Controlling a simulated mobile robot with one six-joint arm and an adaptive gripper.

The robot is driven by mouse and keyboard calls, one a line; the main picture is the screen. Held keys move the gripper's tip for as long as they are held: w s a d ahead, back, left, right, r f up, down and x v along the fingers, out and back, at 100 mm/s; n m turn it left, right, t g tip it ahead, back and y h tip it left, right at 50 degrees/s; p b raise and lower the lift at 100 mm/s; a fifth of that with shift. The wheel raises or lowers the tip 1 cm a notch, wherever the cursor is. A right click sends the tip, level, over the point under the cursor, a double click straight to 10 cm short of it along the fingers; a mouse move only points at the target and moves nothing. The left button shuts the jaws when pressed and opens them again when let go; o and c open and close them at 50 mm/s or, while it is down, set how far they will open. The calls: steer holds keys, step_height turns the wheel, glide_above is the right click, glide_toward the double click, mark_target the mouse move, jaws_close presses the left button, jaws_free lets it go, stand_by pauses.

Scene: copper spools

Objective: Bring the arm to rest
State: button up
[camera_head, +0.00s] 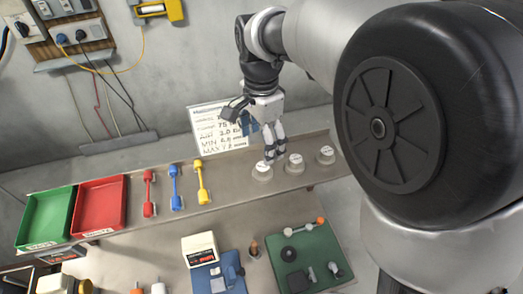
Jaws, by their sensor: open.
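My arm reaches in from the right side of the head view and bends down at the elbow near the back wall. My gripper (274,152) points down over the back shelf and is open. Its fingertips are close above or beside the left and middle of three round grey pieces with pale tops: left (262,172), middle (295,165), right (326,155). I cannot tell whether the fingers touch any of them. Nothing shows held between the fingers. Part of a white sign with handwriting (212,133) is hidden behind the gripper.
A green tray (28,218) and a red tray (122,205) stand at the shelf's left. Red (149,193), blue (175,188) and yellow (202,183) dumbbell-shaped pieces lie beside them. Below are a white-and-blue device (214,262) and a green mat (312,250) with small parts.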

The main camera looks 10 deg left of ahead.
steer(key=shift+r, duration=0.4)
steer(key=shift+d, duration=0.1)
steer(key=s+d+f+n+t+b, duration=0.1)
steer(key=s+d+n+b, duration=0.1)
steer(key=s+d+b, duration=0.4)
steer(key=s+d+f+n+t+b, duration=0.1)
steer(key=s+d+f+n+b, duration=0.15)
steer(key=d, duration=0.45)
steer(key=s+d+f+n+t+b, duration=0.2)
steer(key=s+d+f+n+b, duration=0.3)
steer(key=s+d+f+b, duration=0.3)
steer(key=s+f+b, duration=0.1)
steer(key=s+f, duration=0.1)
steer(key=s, duration=0.1)
steer(key=shift+s+d+t, duration=0.2)
steer(key=shift+d+t, duration=0.05)
steer(key=shift+t, duration=0.05)
